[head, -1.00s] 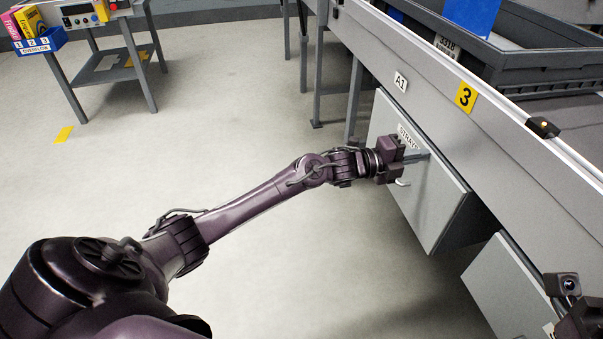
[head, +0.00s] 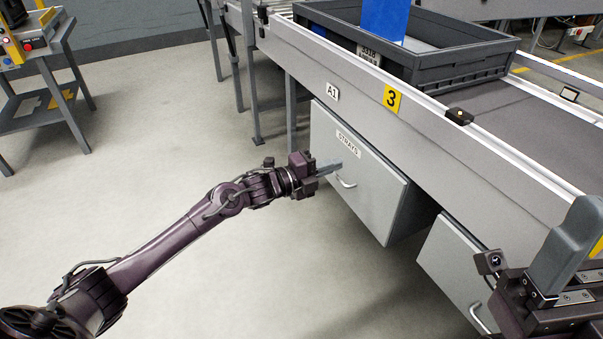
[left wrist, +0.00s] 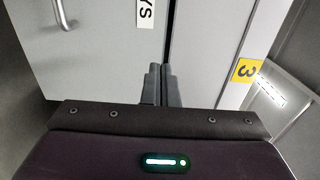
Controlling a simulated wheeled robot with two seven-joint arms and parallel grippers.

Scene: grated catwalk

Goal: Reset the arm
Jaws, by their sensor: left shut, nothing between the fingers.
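My left gripper (head: 331,168) is shut and empty, held in front of the grey drawer (head: 385,200) labelled STRAYS. Its fingertips are just below the label (head: 348,144) and near the drawer's handle (head: 346,183); I cannot tell whether they touch the front. In the left wrist view the closed fingertips (left wrist: 160,72) point toward the drawer front (left wrist: 95,60), with the handle (left wrist: 64,15) at upper left. My right gripper (head: 565,250) shows partly at the lower right; its jaw opening cannot be made out.
A second grey drawer (head: 460,260) with a handle sits nearer, under the conveyor frame (head: 440,128). A dark crate (head: 460,62) stands on the conveyor. A grey side table (head: 30,110) stands at upper left. The floor (head: 170,140) left of the drawers is clear.

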